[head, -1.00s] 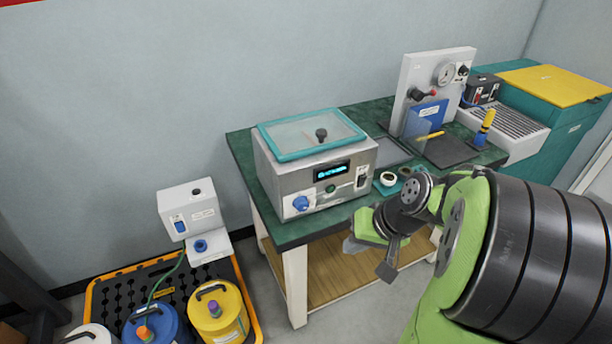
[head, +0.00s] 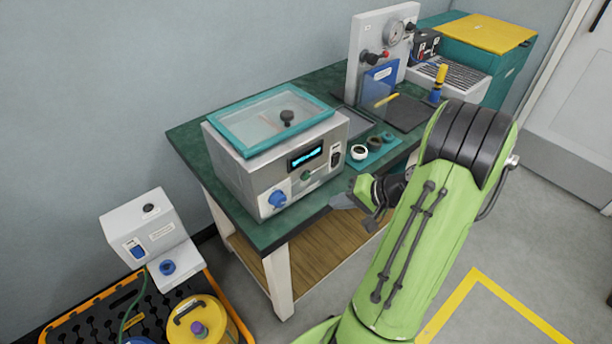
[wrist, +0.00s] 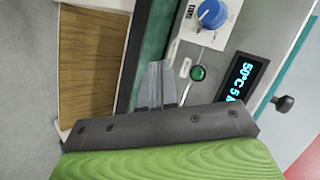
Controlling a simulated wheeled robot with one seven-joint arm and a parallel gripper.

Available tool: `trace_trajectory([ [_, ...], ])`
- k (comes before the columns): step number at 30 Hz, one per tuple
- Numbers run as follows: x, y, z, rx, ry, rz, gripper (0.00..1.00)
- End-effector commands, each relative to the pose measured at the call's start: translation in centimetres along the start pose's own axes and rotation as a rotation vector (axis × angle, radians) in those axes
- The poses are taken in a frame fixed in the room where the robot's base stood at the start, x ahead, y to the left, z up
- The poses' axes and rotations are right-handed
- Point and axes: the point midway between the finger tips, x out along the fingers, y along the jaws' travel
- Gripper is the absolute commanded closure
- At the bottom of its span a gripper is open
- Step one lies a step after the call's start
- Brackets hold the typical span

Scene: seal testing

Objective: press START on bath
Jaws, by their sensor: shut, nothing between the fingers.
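The bath (head: 240,165) is a metal box with a clear, teal-rimmed lid, standing on the green table. Its front panel has a blue knob (head: 278,199), a lit display (head: 305,157) and a small green button (head: 306,176) between them. In the wrist view the green button (wrist: 198,73) is right of my fingertips, with the blue knob (wrist: 211,13) above and the display (wrist: 243,78) reading "50°C". I cannot read a START label. My gripper (head: 343,201) is shut and empty, in front of the panel and apart from the button. Its fingers also show in the wrist view (wrist: 156,84).
The green table (head: 185,140) has a wooden lower shelf (head: 330,250). Small rings sit on a teal tray (head: 385,150) right of the bath. A gauge panel (head: 370,40) stands behind. A white pump box (head: 150,228) and a yellow canister (head: 205,325) are at lower left.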

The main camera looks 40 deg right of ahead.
Motion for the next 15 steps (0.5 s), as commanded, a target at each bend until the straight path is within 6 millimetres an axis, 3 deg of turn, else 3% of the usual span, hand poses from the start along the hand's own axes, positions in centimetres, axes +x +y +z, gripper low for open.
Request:
trace_trajectory([
  [15,4.8,-3.7,-3.5,-0.002,-0.001,0.0,1.0],
])
